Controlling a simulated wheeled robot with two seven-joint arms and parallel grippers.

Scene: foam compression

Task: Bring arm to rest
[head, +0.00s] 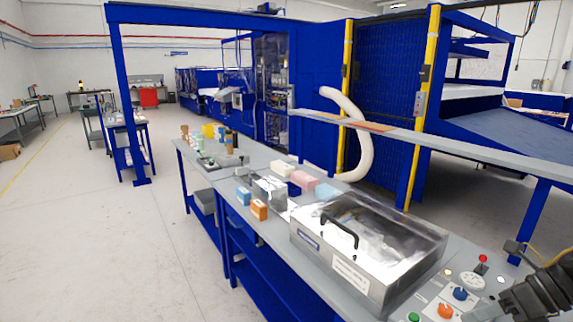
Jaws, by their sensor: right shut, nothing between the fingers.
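My right gripper (490,306) is in the lower right corner of the head view, dark grey and partly cut off by the frame edge. It is shut and empty, at the right end of the bench beside the control panel (430,302). Its fingertips are small and hard to make out. My left gripper is not in view. A metal box with a clear lid and black handle (377,289) sits on the bench to the left of the panel; its lid is down.
The grey bench (236,156) runs away to the back left. Coloured foam blocks, such as an orange one (259,210) and a pink one (301,178), lie beyond the box. Red, orange, blue and green controls stand near my right gripper. Floor at left is open.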

